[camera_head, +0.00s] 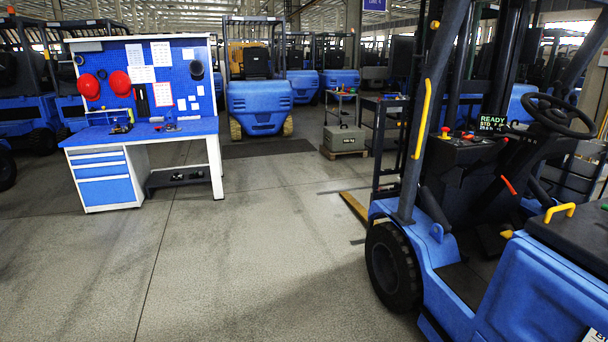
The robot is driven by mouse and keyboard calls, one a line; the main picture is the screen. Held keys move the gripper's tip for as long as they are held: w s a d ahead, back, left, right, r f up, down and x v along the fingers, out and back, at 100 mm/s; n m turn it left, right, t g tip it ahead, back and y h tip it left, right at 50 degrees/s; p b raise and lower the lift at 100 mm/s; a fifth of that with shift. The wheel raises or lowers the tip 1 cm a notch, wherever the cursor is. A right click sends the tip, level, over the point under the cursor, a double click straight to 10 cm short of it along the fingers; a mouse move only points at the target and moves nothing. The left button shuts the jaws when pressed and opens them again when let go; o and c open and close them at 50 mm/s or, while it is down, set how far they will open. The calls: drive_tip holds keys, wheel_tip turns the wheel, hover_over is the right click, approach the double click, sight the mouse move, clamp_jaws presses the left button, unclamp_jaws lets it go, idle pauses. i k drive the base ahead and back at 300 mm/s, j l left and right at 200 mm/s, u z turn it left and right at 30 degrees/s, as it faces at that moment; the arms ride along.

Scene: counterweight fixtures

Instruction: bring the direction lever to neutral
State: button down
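A blue forklift (535,285) stands at the right, with its open side facing me. Its black steering wheel (558,115) is at the upper right, beside a lit display (492,122) reading "READY". A dark console (460,150) left of the display carries several small coloured knobs, one of them a red knob (445,130). A red-orange handle (508,185) shows below the console. I cannot tell which of these is the direction lever, or its position. My gripper is not in view.
A black front wheel (393,267) and a yellow grab bar (422,118) edge the forklift's near side. A blue-topped workbench (150,133) with a pegboard stands at the left. A grey box (344,138) sits at the back. The concrete floor (240,260) between is clear.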

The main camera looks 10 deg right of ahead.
sight(505, 128)
drive_tip(key=i+l+z, duration=0.1)
drive_tip(key=i+z, duration=0.75)
drive_tip(key=i+j+z, duration=0.15)
drive_tip(key=i+z, duration=0.3)
drive_tip(key=i+j, duration=0.1)
drive_tip(key=j, duration=0.15)
drive_tip(key=i+j, duration=0.1)
drive_tip(key=j, duration=0.3)
drive_tip(key=i+j+u, duration=0.1)
drive_tip(key=j, duration=0.25)
